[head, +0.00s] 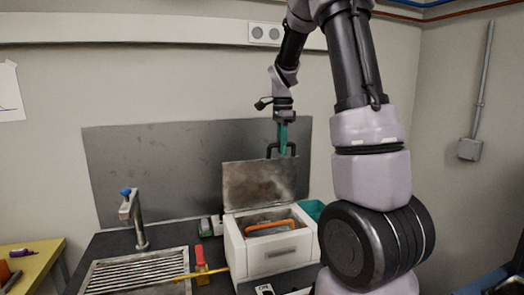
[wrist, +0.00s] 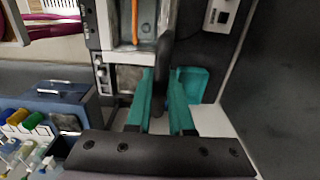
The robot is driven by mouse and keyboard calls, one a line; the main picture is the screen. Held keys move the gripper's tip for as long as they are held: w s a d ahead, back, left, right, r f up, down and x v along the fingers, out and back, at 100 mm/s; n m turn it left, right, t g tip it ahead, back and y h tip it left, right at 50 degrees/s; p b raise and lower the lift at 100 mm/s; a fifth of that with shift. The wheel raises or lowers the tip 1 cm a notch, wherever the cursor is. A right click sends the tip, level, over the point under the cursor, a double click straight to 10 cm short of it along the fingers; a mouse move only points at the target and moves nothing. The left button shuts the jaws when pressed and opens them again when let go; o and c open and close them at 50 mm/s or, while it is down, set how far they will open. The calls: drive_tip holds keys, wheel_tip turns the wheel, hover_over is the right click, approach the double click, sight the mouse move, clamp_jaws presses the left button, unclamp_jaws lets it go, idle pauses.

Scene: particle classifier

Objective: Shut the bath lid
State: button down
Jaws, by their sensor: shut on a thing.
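The bath (head: 276,252) is a white box on the dark counter, with its grey metal lid (head: 258,185) standing open and upright at the back. A black handle (head: 271,150) sticks up from the lid's top edge. My gripper (head: 284,152), with teal fingers, is at this handle and shut on it. In the wrist view my gripper (wrist: 161,78) has its two fingers on either side of the dark handle (wrist: 160,102). An orange bar (head: 269,228) lies across the open bath; it also shows in the wrist view (wrist: 135,22).
A sink with a drain grate (head: 137,272) and tap (head: 131,215) is left of the bath. A teal bin (head: 313,209) stands behind it on the right. In the wrist view, a blue-grey box (wrist: 62,103) and a rack of coloured caps (wrist: 28,122) are at left.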

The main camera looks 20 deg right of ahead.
drive_tip(key=shift+s, duration=0.2)
drive_tip(key=shift+s+f, duration=0.2)
drive_tip(key=shift+s, duration=0.65)
drive_tip(key=shift+s+f, duration=0.2)
drive_tip(key=shift+s, duration=0.65)
drive_tip(key=s, duration=0.1)
drive_tip(key=s+f, duration=0.1)
drive_tip(key=s, duration=0.1)
drive_tip(key=shift+s+f, duration=0.15)
drive_tip(key=shift+s, duration=0.1)
